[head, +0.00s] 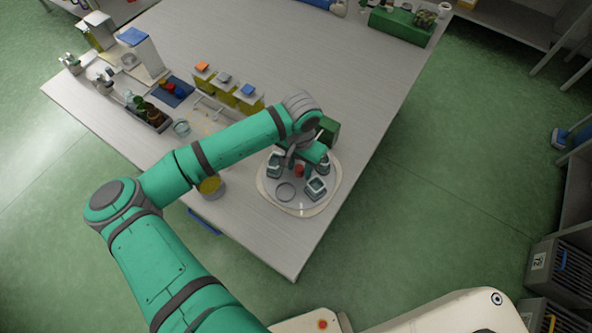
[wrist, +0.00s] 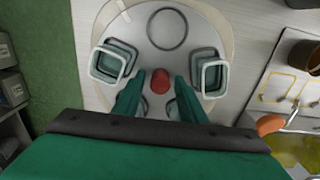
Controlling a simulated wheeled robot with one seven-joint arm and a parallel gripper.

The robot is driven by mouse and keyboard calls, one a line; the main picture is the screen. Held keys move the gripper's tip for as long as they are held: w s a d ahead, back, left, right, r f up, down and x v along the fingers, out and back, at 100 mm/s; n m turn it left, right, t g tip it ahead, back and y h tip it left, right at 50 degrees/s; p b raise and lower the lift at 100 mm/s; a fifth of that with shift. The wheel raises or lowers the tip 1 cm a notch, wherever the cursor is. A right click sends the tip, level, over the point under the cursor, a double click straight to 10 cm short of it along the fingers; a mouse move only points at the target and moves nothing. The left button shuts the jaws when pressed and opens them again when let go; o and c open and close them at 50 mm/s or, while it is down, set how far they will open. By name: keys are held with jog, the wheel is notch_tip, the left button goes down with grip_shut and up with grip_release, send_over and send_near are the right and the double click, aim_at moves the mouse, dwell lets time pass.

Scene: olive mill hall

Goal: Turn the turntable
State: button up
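The turntable (head: 300,206) is a pale round disc on a beige base near the table's front right corner. It also shows in the wrist view (wrist: 160,58). A red knob (head: 299,171) stands at its middle, seen from above in the wrist view (wrist: 160,81). Square glass jars (head: 316,188) stand around the disc, and an empty dark ring mark (wrist: 167,29) lies between two of them. My gripper (wrist: 160,84) is over the disc with its green fingers apart, one on each side of the knob. Gaps show between fingers and knob. Finger height against the knob is unclear.
A yellow-filled bowl (head: 211,186) stands left of the turntable. Trays with yellow fronts (head: 222,90) and a dark rack of bottles (head: 149,117) are farther left. A green box (head: 400,24) is at the far end. The table's middle is clear.

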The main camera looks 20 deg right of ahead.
jog(key=c, duration=0.8)
jog(key=n, duration=0.9)
jog(key=shift+n, duration=1.5)
